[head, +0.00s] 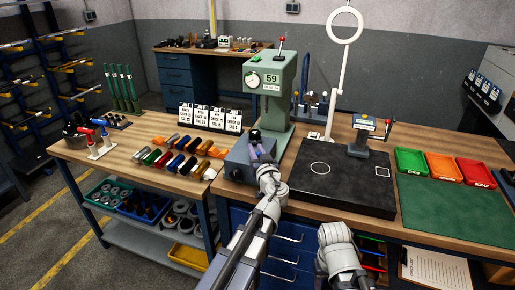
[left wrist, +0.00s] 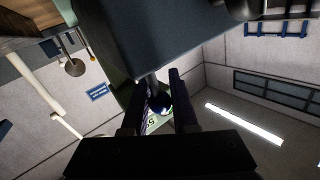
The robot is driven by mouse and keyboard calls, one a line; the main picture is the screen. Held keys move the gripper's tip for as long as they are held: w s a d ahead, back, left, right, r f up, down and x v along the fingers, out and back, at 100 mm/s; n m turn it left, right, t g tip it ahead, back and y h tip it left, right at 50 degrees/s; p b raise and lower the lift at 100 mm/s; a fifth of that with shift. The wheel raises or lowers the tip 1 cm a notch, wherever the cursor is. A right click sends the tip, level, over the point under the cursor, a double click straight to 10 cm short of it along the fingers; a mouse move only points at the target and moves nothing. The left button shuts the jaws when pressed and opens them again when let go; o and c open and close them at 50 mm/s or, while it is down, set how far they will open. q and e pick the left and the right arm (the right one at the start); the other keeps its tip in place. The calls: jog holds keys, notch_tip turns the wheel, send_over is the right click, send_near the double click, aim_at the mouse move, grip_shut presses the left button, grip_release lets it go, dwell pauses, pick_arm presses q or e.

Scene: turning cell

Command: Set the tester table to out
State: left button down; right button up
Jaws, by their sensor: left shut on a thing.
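The green tester (head: 270,85), marked 59, stands on the wooden bench. Its grey-blue table block (head: 238,165) sits at its foot, towards me. My left gripper (head: 262,150) is at the right side of this block, shut on a dark round knob. In the left wrist view the knob (left wrist: 160,103) shows between the two fingers of my left gripper (left wrist: 158,98), on a short stem by the dark block (left wrist: 150,40). My left arm hides part of the block's front in the head view. My right arm shows at the lower middle, but its gripper is out of view.
A black plate (head: 340,190) with a small gauge stand (head: 368,140) lies right of the tester. Beyond are green, orange and red trays (head: 442,167) and a green mat (head: 450,212).

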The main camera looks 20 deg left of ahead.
pick_arm(q)
jog(key=c, duration=0.8)
grip_release()
jog(key=shift+s, duration=0.25)
jog(key=shift+o, duration=0.5)
jog(key=shift+w, duration=0.1)
jog(key=v, duration=0.8)
jog(key=shift+a, duration=0.1)
